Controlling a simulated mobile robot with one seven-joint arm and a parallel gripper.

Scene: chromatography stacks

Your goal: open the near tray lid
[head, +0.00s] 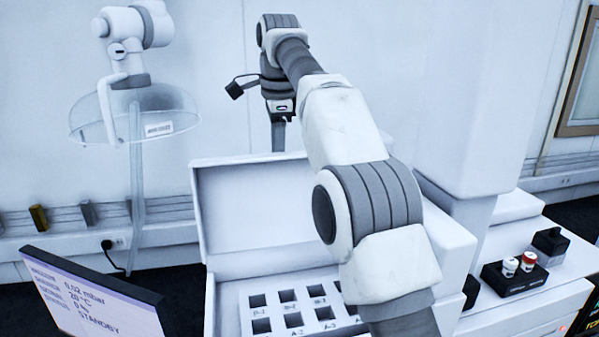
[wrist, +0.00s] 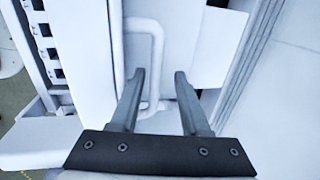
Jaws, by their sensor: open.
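The near tray (head: 222,300) is a white box with labelled square slots, low in the middle of the head view. Its white lid (head: 265,210) stands raised, roughly upright, at the back of the box. In the wrist view a white U-shaped handle (wrist: 158,60) stands on a white panel, apparently the lid. My gripper (wrist: 160,75) is open; the handle's long bar shows between the two fingers, but I cannot tell whether they touch it. In the head view my gripper (head: 278,133) is just above the lid's top edge, its fingertips partly hidden behind it.
A display screen (head: 92,295) stands at front left. A clear bowl-like vessel (head: 135,112) hangs at back left. A black holder (head: 513,281) with two capped vials sits on the bench at right. A white column (head: 480,100) rises right of my arm.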

